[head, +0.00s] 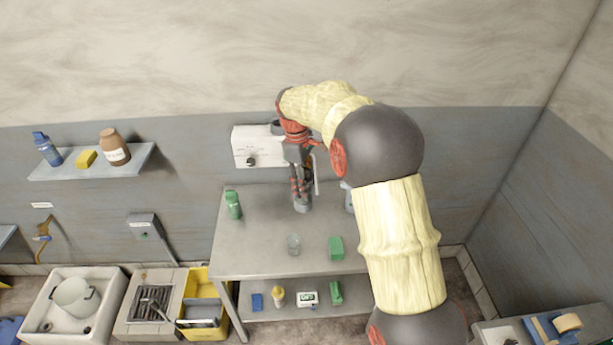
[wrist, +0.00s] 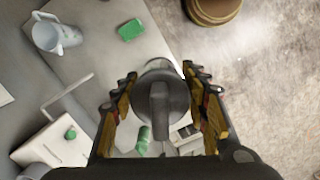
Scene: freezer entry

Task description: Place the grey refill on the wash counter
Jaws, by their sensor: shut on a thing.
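My gripper (head: 300,190) points down over the back part of the grey wash counter (head: 262,235) in the head view. It is shut on the grey refill (head: 303,206), a dark grey rounded container. In the wrist view the grey refill (wrist: 160,104) sits between the two fingers of my gripper (wrist: 160,78), with a darker bar-like part on top. The counter (wrist: 105,60) lies below it. I cannot tell whether the refill's base touches the counter.
A white wall box (head: 257,146) hangs behind. Small items sit on the lower shelf (head: 320,291).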

